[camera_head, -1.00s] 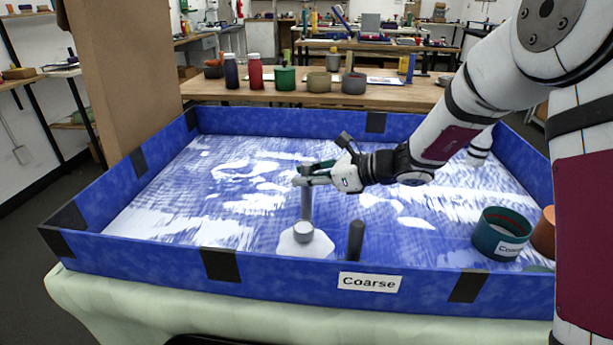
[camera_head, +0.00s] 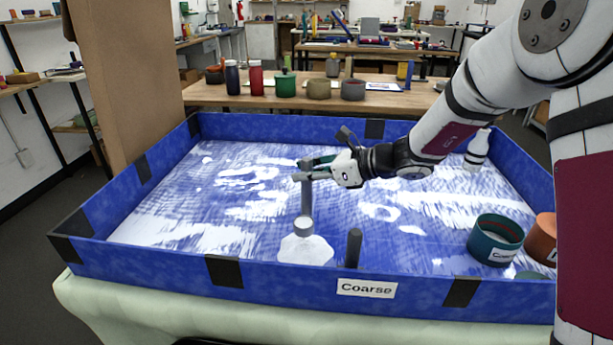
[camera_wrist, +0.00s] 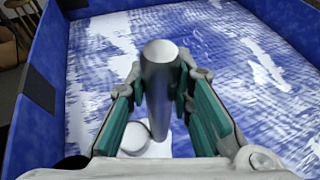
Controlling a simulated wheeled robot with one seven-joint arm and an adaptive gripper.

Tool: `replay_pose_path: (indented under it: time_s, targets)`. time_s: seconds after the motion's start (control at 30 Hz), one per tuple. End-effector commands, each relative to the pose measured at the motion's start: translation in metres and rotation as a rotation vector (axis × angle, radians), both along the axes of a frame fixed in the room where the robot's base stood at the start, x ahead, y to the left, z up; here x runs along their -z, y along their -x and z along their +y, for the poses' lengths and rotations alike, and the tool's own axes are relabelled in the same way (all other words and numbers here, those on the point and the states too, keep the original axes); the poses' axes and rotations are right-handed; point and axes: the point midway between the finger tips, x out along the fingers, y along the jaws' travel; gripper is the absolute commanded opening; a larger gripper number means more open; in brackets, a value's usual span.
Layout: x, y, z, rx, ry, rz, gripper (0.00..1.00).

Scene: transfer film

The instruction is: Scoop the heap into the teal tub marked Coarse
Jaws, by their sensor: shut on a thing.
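My gripper (camera_head: 308,170) is shut on the upper end of an upright grey handle (camera_head: 307,197). In the wrist view the handle (camera_wrist: 160,85) stands between my teal-padded fingers (camera_wrist: 165,100). A pale round knob (camera_head: 303,227) is at its lower end, above a whitish patch (camera_head: 305,252) near the tray's front wall. I cannot tell whether this patch is the tool's pan or loose material. White material (camera_head: 240,180) lies in streaks and patches over the tray floor, with no clear heap. The teal tub (camera_head: 484,244) marked Coarse stands upright at the tray's right side, right of my gripper.
The blue tray (camera_head: 150,262) has raised walls and a front label (camera_head: 367,288) reading Coarse. A dark post (camera_head: 353,248) stands right of the handle. An orange tub (camera_head: 543,237) stands beside the teal one. A white bottle (camera_head: 477,151) stands farther back, near my arm.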

Motion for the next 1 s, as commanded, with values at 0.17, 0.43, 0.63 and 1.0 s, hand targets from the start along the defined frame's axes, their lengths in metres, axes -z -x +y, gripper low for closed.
replay_pose_path:
  time_s: [0.17,0.43,0.63,1.0]
  targets:
    - [-0.020,0.001,0.000,0.001,-0.001,-0.001,0.00]
    - [-0.044,0.001,0.000,0.001,-0.001,-0.001,0.00]
    - [-0.062,0.000,0.000,0.001,-0.001,-0.001,0.00]
    - [-0.095,0.001,0.000,0.001,-0.001,0.000,0.00]
